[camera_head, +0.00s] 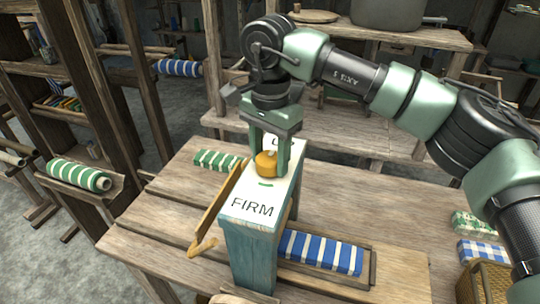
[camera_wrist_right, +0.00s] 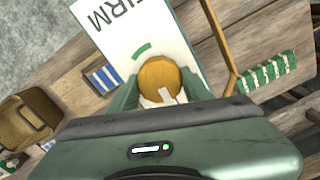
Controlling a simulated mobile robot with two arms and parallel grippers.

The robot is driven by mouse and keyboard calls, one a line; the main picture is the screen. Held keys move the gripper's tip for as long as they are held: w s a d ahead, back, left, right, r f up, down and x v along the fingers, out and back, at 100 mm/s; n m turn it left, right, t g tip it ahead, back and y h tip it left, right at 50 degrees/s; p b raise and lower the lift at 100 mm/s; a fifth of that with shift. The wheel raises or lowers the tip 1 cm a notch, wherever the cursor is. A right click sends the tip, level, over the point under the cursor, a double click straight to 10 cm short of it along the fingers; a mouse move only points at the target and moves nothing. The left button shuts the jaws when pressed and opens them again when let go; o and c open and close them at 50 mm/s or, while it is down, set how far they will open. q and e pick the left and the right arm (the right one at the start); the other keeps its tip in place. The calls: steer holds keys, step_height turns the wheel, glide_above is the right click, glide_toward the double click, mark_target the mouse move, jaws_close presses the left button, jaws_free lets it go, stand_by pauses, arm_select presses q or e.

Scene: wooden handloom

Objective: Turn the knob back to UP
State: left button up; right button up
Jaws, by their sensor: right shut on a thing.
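The knob (camera_head: 267,163) is a round orange-brown disc on the white top plate (camera_head: 266,189) of a blue-green post (camera_head: 252,255). The plate reads "FIRM" on its near end; lettering at the far end is mostly hidden by my gripper. A short green arc mark lies beside the knob on the FIRM side. My right gripper (camera_head: 270,157) points down with its fingers on either side of the knob, shut on it. In the right wrist view the knob (camera_wrist_right: 158,77) sits between the fingers, with a pale pointer strip on it. My left gripper is not in view.
A wooden lever (camera_head: 222,205) leans along the post's left side. Blue-striped cloth (camera_head: 320,252) lies in a tray to the right, green-striped cloth (camera_head: 218,160) behind. A wicker basket (camera_head: 484,284) stands at the right. The table's left front is clear.

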mark_target(270, 156)
steer(key=shift+r+n, duration=0.15)
steer(key=shift+n, duration=0.25)
steer(key=o, duration=1.4)
steer(key=shift+c, duration=0.2)
step_height(270, 156, up, 8)
steer(key=shift+f+b, duration=0.15)
steer(key=shift+b, duration=0.35)
